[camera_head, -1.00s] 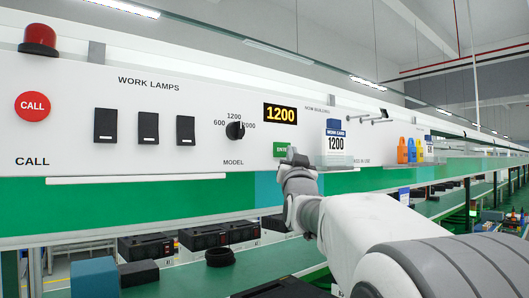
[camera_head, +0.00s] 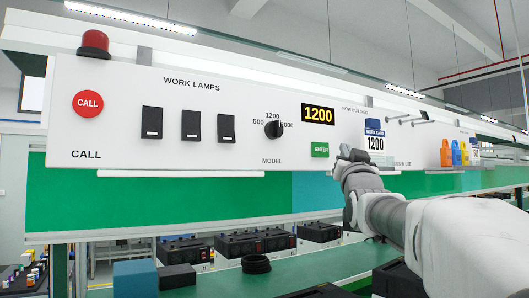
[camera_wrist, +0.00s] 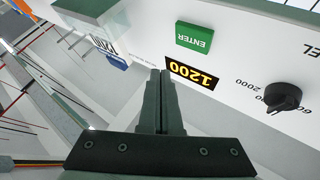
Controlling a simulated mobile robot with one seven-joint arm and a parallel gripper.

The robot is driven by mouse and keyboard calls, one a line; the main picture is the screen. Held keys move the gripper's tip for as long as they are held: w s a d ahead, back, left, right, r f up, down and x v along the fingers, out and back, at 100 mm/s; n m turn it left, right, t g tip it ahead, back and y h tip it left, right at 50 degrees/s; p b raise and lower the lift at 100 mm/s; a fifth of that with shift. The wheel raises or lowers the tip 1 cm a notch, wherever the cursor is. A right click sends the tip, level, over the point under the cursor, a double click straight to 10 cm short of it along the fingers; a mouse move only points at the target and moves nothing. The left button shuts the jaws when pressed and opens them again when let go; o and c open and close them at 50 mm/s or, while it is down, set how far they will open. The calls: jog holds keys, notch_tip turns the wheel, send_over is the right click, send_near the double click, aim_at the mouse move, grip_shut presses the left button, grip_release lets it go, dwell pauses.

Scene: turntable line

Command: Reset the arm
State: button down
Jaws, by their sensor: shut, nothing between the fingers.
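My gripper (camera_head: 354,155) is in front of the white panel, just right of the green ENTER button (camera_head: 320,150) and beside the work card (camera_head: 375,143) in the head view. In the wrist view my gripper (camera_wrist: 163,75) has its two fingers together with nothing between them. The ENTER button (camera_wrist: 194,37) and the display reading 1200 (camera_wrist: 192,76) show beyond the fingertips there. I cannot tell whether the fingertips touch the panel. My arm reaches in from the lower right of the head view.
The panel holds a CALL button (camera_head: 88,104), a red lamp (camera_head: 94,43), three black switches and a MODEL knob (camera_head: 273,129) pointing near 1200. Coloured padlock-like tags (camera_head: 457,153) hang at the right. Black cases and a black ring (camera_head: 256,264) rest on the green bench below.

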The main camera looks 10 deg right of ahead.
dwell(0.4)
jog(key=s+a+f+n+g+y, duration=0.1)
jog(key=s+a+f+g+y, duration=0.2)
jog(key=f, duration=0.5)
jog(key=s+a+f+n+g+y, duration=0.1)
jog(key=s+a+f+g, duration=0.3)
jog(key=f, duration=0.5)
jog(key=s+a+f+n+g+y, duration=0.2)
jog(key=s+a+f, duration=0.25)
jog(key=f, duration=0.35)
jog(key=s+a+f+n+g, duration=0.1)
jog(key=s+f+g, duration=0.3)
jog(key=s+f, duration=0.5)
jog(key=s+a+f+n+g+y, duration=0.1)
jog(key=s+a+f+g, duration=0.2)
jog(key=s+f, duration=0.6)
jog(key=shift+s+a+g, duration=0.4)
jog(key=shift+s+a, duration=0.2)
jog(key=shift+s, duration=0.25)
